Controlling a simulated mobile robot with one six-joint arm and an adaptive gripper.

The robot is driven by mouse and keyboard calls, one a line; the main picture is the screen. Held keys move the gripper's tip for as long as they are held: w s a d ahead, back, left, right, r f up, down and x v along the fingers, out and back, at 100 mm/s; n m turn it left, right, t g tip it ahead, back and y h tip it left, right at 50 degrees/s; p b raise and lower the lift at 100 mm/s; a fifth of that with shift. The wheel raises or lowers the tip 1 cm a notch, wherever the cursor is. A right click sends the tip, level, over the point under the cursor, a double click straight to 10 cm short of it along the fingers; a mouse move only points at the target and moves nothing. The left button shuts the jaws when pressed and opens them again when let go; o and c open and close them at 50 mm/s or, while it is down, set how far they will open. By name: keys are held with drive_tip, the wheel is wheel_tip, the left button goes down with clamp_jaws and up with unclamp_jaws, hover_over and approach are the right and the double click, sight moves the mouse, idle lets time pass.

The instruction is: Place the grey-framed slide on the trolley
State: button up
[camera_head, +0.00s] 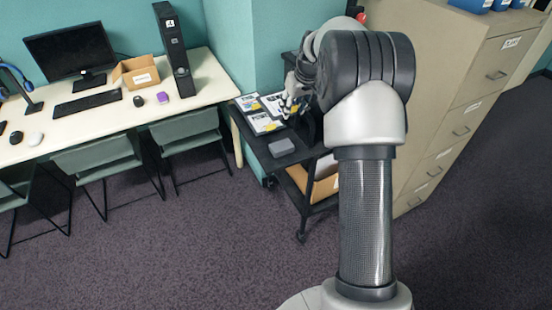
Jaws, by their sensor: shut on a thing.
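My gripper (289,104) is at the end of my arm, low over the back part of the black trolley (259,143). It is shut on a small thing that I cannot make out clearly. White printed cards (260,119) with dark and yellow parts lie on the trolley's top, just left of and under the gripper. I cannot pick out the grey-framed slide for certain. My arm hides the right part of the trolley top.
A beige filing cabinet (450,90) stands right. The desk (110,116) and green chairs (99,158) are left. The carpet in front is clear.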

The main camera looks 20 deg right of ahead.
drive_tip(key=shift+w+d+f+b, duration=0.1)
drive_tip(key=shift+f+b, duration=1.2)
drive_tip(key=shift+f, duration=3.65)
drive_tip(key=shift+w+d+f+b, duration=0.1)
drive_tip(key=shift+f+b, duration=1.2)
drive_tip(key=shift+f, duration=3.6)
drive_tip(key=shift+s, duration=0.1)
drive_tip(key=shift+f, duration=0.1)
drive_tip(key=o, duration=0.7)
drive_tip(key=shift+f, duration=0.15)
drive_tip(key=o, duration=0.4)
drive_tip(key=shift+o, duration=0.2)
